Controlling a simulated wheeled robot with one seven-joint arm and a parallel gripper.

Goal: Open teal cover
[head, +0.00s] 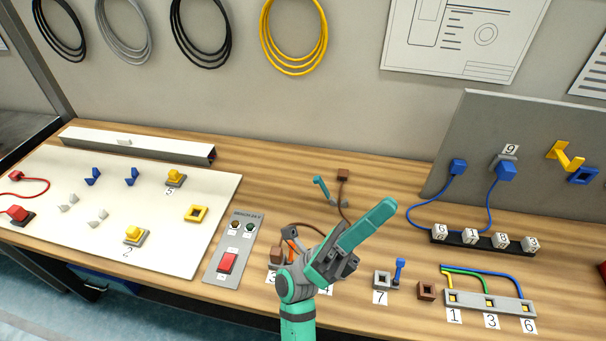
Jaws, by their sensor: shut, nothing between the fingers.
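I cannot tell from this view how far the cover is open. My gripper (348,268) is in front of it, lower and to the right in the picture, with its teal body slanting up to the right. Its dark fingers are shut and empty, apart from the cover. My arm and gripper hide part of the table just in front of the cover.
A brown block (343,174) with a cable stands close behind the teal cover. An orange lever (290,240) is left of my gripper. A blue lever (399,270) by a grey socket (381,280) is to the right. A switch panel (233,248) lies left.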

